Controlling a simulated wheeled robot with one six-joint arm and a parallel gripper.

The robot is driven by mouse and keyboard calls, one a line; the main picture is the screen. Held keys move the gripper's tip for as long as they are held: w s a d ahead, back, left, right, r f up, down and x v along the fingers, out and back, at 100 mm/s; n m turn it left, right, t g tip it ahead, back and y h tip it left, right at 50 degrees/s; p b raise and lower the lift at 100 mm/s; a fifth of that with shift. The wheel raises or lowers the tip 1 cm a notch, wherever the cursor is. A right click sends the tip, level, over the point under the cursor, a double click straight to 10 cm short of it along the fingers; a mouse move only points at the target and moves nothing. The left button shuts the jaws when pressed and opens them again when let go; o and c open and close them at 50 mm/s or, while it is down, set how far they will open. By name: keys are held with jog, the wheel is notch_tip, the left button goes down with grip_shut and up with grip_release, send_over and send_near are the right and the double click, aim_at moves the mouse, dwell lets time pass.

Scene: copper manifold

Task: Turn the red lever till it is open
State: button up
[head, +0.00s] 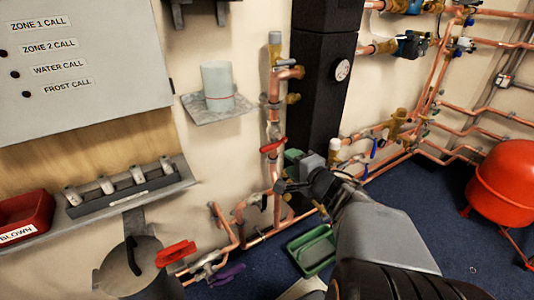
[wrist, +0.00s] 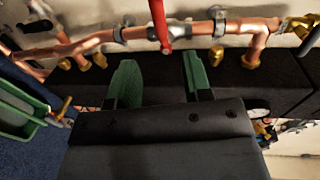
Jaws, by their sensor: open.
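A red lever (head: 272,146) sits on the upright copper pipe, left of the black column, and slants across the pipe. In the wrist view the red lever (wrist: 158,22) crosses the pipe at a grey valve body (wrist: 178,32). My gripper (head: 289,168) is just below and right of it in the head view. In the wrist view my gripper (wrist: 160,78) has its two green fingers apart, with nothing between them. The lever is beyond the fingertips, in line with the gap, apparently untouched.
The black column (head: 318,100) with a round gauge stands behind my gripper. A shelf with a white cup (head: 217,85) juts from the wall at upper left. A green tray (head: 313,250) lies on the blue floor. A red tank (head: 504,185) stands at right.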

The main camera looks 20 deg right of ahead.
aim_at(271, 149)
jog(key=p+x, duration=0.1)
jog(key=x, duration=0.4)
jog(key=p+x, duration=0.1)
jog(key=x, duration=0.5)
jog(key=shift+w+f, duration=0.25)
jog(key=shift+x, duration=1.05)
jog(key=shift+r, duration=0.15)
jog(key=shift+c, duration=0.3)
grip_shut()
